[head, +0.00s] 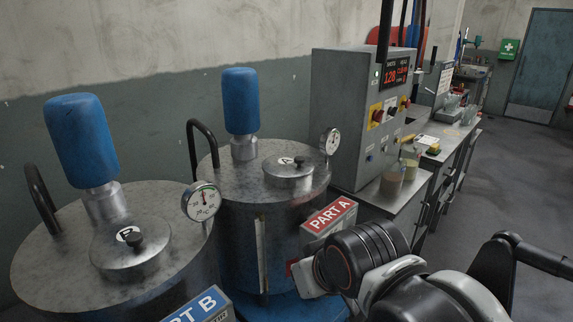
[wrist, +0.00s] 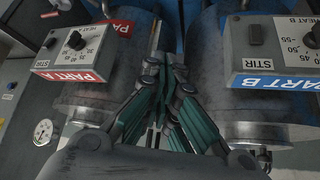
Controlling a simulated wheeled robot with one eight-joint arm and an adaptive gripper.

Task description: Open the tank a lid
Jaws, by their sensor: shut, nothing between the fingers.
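Tank A (head: 233,185) is the grey steel drum marked by a red PART A label (head: 330,215). Its small round lid (head: 289,180), with a dark knob and an A mark, sits flat and closed on the tank top. My gripper (wrist: 164,62) shows in the wrist view, its teal-padded fingers together and empty. It is between the PART A control box (wrist: 75,52) and the PART B control box (wrist: 265,52). The tank A lid is not in the wrist view. In the head view my arm at lower right hides the gripper.
Tank B (head: 40,255), with its own closed lid (head: 130,245), stands left of tank A. Blue motors (head: 241,100), black bent handles (head: 203,140) and a dial gauge (head: 330,141) rise around the lids. A grey control cabinet (head: 345,110) stands right of tank A. Floor at right is clear.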

